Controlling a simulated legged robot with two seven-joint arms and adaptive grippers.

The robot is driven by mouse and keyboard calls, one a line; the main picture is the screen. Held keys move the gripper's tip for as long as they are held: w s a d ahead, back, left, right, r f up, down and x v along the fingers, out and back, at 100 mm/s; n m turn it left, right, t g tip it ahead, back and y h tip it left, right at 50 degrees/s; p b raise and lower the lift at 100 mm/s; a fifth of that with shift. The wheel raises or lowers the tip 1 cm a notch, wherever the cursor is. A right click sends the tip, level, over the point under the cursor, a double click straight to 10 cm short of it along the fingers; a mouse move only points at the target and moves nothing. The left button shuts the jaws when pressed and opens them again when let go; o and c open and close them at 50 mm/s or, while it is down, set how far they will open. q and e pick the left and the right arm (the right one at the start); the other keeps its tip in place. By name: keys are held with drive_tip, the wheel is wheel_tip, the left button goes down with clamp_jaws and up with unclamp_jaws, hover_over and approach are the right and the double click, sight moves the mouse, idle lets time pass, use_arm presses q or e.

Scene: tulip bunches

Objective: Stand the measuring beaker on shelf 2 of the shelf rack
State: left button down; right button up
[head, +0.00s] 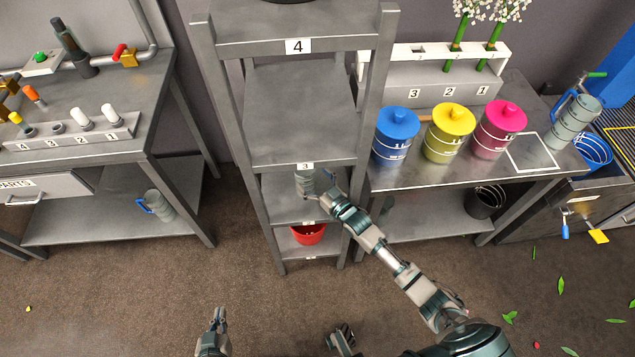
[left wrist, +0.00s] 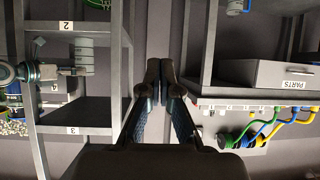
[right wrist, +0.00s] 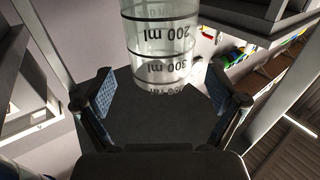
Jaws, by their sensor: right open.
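The clear measuring beaker (head: 305,183) is on shelf 2 of the grey shelf rack (head: 262,215), under the shelf labelled 3. It looks upright, with its base at the shelf surface. My right gripper (head: 326,194) is at its right side in the head view. In the right wrist view the beaker (right wrist: 163,45), with ml marks, stands between the spread fingers of the right gripper (right wrist: 160,88), with gaps at both sides. My left gripper (head: 218,322) is low over the floor, away from the rack. Its fingers meet, empty, in the left wrist view (left wrist: 162,82).
A red bowl (head: 308,234) is on the rack's lowest shelf. Blue, yellow (head: 449,133) and pink canisters stand on the right table. A blue-handled jug (head: 158,205) is on the left bench's lower shelf, another (head: 574,120) at far right. The floor before the rack is clear.

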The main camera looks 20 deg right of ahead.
drive_tip(key=v, duration=0.3)
drive_tip(key=shift+s+a+p, duration=0.3)
drive_tip(key=shift+s+a, duration=0.05)
drive_tip(key=shift+s, duration=0.05)
drive_tip(key=s+a+f+g, duration=0.2)
drive_tip(key=s+a, duration=0.1)
drive_tip(key=s, duration=0.3)
drive_tip(key=s+a+f+g, duration=0.1)
drive_tip(key=s+a+f, duration=0.2)
drive_tip(key=s, duration=0.2)
use_arm(q)
drive_tip(key=shift+s+a+f+g+y, duration=0.15)
drive_tip(key=shift+s+a+f+g, duration=0.2)
drive_tip(key=shift+s+f+g, duration=0.2)
drive_tip(key=shift+s+a+f+g+y, duration=0.15)
drive_tip(key=shift+s+a+f+g, duration=0.2)
drive_tip(key=shift+s, duration=0.25)
use_arm(e)
drive_tip(key=s+d+r+m+g+h, duration=0.1)
drive_tip(key=s+g+h, duration=0.2)
drive_tip(key=s, duration=1.4)
drive_tip(key=shift+d+g, duration=0.15)
drive_tip(key=shift+g, duration=0.75)
use_arm(q)
drive_tip(key=shift+d, duration=0.15)
use_arm(e)
drive_tip(key=shift+d+r, duration=0.1)
